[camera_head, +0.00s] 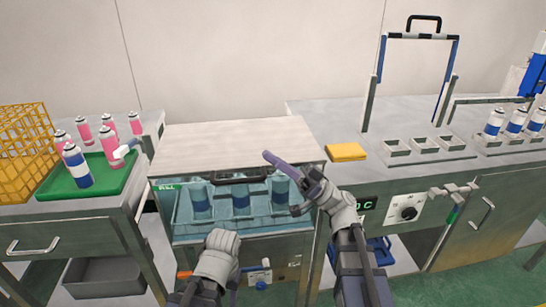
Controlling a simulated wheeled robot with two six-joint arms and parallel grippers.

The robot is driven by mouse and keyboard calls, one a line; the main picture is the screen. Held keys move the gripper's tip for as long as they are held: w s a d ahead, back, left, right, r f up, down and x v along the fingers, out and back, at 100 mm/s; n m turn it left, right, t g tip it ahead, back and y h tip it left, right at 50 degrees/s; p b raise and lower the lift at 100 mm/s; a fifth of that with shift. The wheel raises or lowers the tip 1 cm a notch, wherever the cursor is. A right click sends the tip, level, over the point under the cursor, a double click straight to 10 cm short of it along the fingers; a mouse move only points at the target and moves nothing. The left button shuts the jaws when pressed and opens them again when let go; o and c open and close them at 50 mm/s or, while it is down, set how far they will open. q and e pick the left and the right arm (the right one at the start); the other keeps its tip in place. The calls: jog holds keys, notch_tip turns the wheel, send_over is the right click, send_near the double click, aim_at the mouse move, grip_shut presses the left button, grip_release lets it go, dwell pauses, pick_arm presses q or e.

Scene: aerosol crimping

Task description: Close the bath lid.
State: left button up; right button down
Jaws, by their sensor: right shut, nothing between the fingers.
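The bath (268,220) stands in the middle, its front showing blue water with several blue-and-white cans in it. Its pale flat lid (215,143) lies over the back and top, with a dark handle (240,178) below its front edge. The water and cans show below that edge. My right gripper (268,156) is shut and empty, its purple fingers together in front of the lid's right part. I cannot tell whether they touch it. My left arm shows at the bottom, in front of the bath. Its fingers are not clearly visible.
A green tray (108,182) with pink and blue cans and a yellow crate (25,150) stand at left.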

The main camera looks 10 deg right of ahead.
jog(key=f+b, duration=0.2)
jog(key=f, duration=0.1)
jog(key=f+b, duration=0.1)
jog(key=shift+s+f+b, duration=0.25)
jog(key=shift+f+b, duration=0.05)
jog(key=shift+f, duration=0.1)
jog(key=shift+s+a+f, duration=0.1)
jog(key=shift+f, duration=0.1)
